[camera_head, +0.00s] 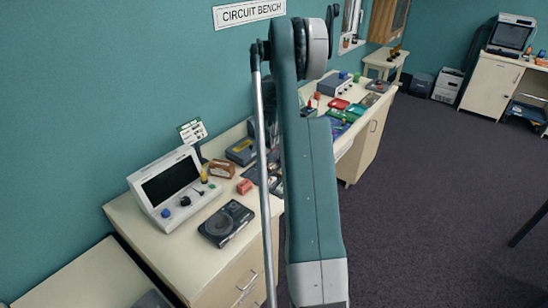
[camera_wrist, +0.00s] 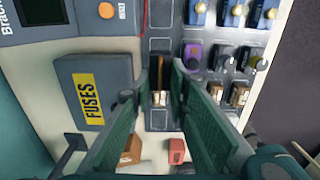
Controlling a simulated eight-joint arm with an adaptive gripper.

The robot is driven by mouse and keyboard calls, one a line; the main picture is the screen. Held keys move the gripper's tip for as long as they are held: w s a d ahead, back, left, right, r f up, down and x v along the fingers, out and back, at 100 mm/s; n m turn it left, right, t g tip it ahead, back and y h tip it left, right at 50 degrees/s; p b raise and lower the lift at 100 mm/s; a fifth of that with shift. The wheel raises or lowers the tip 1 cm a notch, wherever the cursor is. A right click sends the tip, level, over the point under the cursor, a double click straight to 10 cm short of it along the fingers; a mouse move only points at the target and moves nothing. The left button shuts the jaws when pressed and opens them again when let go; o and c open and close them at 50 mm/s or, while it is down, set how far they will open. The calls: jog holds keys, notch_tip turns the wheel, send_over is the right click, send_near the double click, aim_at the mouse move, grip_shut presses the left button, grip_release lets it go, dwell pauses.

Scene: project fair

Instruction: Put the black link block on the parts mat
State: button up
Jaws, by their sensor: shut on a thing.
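In the wrist view my gripper (camera_wrist: 168,75) points down over the bench with its two green fingers close together. It is shut on a narrow dark block with a brownish side (camera_wrist: 159,72), which I take to be the black link block; the fingers cover much of it. Below it runs a grey mat with outlined dark cells (camera_wrist: 160,47), likely the parts mat. I cannot tell whether the block touches the mat. In the head view my own arm hides the gripper and block.
A dark box marked FUSES (camera_wrist: 90,92) lies left of the fingers. Purple, black and blue components (camera_wrist: 192,55) stand in rows to the right. A red block (camera_wrist: 176,150) and a brown box (camera_wrist: 131,150) lie nearby. In the head view a white-framed instrument (camera_head: 172,188) stands left.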

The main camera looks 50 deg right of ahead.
send_over(271, 158)
jog(key=shift+d+f, duration=0.15)
jog(key=shift+f, duration=1.95)
jog(key=shift+f, duration=1.85)
jog(key=shift+f, duration=0.15)
jog(key=o, duration=0.9)
notch_tip(271, 158, up, 12)
jog(key=shift+r, duration=0.15)
